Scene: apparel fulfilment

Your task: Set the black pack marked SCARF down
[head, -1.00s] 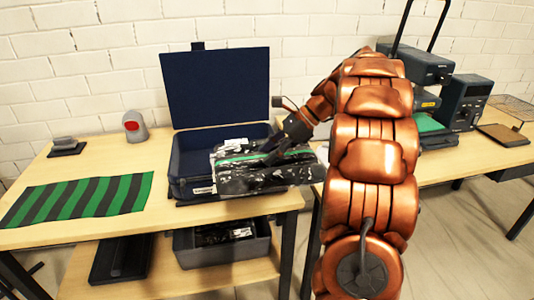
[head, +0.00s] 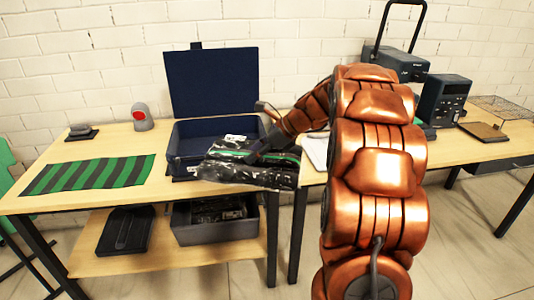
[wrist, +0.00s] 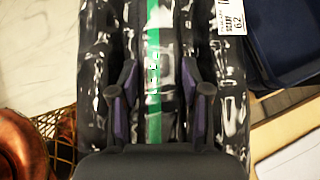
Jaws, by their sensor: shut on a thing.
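The black pack (head: 232,172) has a green stripe and whitish glare on its glossy wrap. In the wrist view the pack (wrist: 95,60) fills the middle, and its white label (wrist: 231,16) appears to read SCARF 62. My gripper (head: 262,150) is shut on the pack from above. In the wrist view my gripper (wrist: 160,92) has one finger on each side of the green stripe. In the head view the pack overlaps the front right of the open blue case and the table's right front corner. I cannot tell whether it touches either.
The blue case (head: 212,82) stands open, lid upright at the back. A green-and-black striped mat (head: 88,175) lies left on the wooden table (head: 165,150). A red-and-grey device (head: 141,118) stands behind it. A grey crate (head: 200,235) is on the lower shelf. The right table (head: 440,155) holds dark machines.

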